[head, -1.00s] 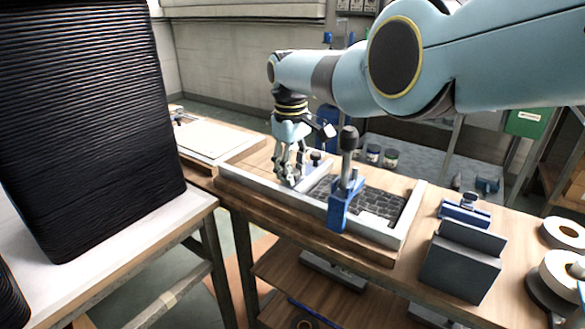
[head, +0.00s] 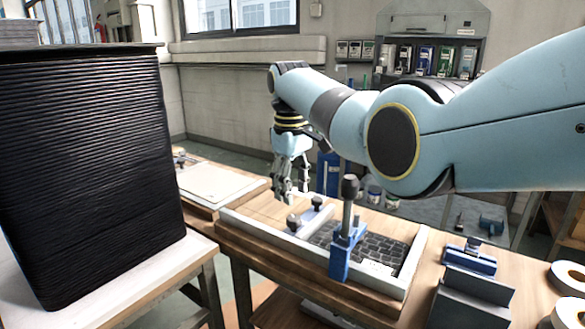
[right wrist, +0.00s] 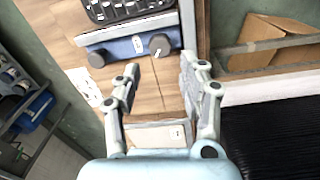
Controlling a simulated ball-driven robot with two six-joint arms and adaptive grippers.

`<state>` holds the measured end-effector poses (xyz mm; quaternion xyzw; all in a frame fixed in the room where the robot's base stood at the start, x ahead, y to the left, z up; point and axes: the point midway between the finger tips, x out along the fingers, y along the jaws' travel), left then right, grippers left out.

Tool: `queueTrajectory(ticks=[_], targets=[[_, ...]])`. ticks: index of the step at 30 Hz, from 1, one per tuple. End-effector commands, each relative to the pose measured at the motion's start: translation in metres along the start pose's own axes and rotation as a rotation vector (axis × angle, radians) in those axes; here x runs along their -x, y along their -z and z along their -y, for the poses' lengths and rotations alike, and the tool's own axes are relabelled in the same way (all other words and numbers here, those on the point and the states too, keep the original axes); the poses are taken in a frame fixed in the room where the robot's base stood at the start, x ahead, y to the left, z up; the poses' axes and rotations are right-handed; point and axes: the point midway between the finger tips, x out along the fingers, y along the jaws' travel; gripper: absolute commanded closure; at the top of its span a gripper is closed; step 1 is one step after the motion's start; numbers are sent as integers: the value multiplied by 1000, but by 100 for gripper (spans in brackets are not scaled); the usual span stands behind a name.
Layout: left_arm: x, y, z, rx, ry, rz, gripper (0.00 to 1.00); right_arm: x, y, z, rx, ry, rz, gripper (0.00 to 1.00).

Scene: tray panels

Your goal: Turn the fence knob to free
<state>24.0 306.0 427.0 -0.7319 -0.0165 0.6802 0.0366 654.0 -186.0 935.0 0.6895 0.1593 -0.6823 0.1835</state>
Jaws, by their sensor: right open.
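The fence (head: 309,224) is a pale bar with a blue side, lying across the wooden tray (head: 258,232). It has a dark knob (head: 293,221) at its near end and another (head: 317,202) at its far end. In the right wrist view the fence (right wrist: 125,48) carries a round knob with a white pointer line (right wrist: 159,45), a small white label and a second dark knob (right wrist: 96,59). My right gripper (head: 284,198) hangs above and just behind the near knob, apart from it. Its fingers (right wrist: 158,85) are open and empty. My left gripper is out of view.
A blue clamp with a tall black-topped handle (head: 342,250) stands at the tray's front rail. Dark blocks (head: 375,246) fill the tray's right part. A tall black ribbed stack (head: 95,170) stands at left. Blue-grey fixtures (head: 470,290) and white rolls are at right.

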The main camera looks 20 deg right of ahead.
Motion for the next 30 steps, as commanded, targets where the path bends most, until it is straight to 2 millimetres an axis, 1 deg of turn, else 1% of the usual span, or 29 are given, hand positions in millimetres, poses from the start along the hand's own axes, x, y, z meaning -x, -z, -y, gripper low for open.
queueTrajectory(ticks=[1, 3, 6, 9, 13, 20, 22, 23, 26, 29, 30], targets=[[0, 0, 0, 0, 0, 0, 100, 11, 1, 0, 0, -1, -3, 58], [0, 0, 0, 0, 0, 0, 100, 24, 0, 0, 0, 0, -1, 58], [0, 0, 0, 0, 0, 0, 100, 39, 0, 0, 0, 0, 0, 58], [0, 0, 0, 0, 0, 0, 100, 47, 0, 0, 0, 1, 2, 58], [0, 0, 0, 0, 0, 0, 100, 51, 0, 0, 0, 1, 1, 58], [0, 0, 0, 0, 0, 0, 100, 50, 0, 0, -1, 1, 2, 58], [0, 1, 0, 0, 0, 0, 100, 50, 0, 0, -24, 1, 2, 58], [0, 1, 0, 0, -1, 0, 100, 50, 0, 0, -45, 1, 2, 58], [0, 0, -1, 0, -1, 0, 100, 50, -2, 0, -185, 0, 8, 58], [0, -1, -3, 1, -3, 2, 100, 53, -4, -2, -420, -13, 15, 58], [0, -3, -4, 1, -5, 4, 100, 55, -5, -4, -534, -21, 16, 58]])
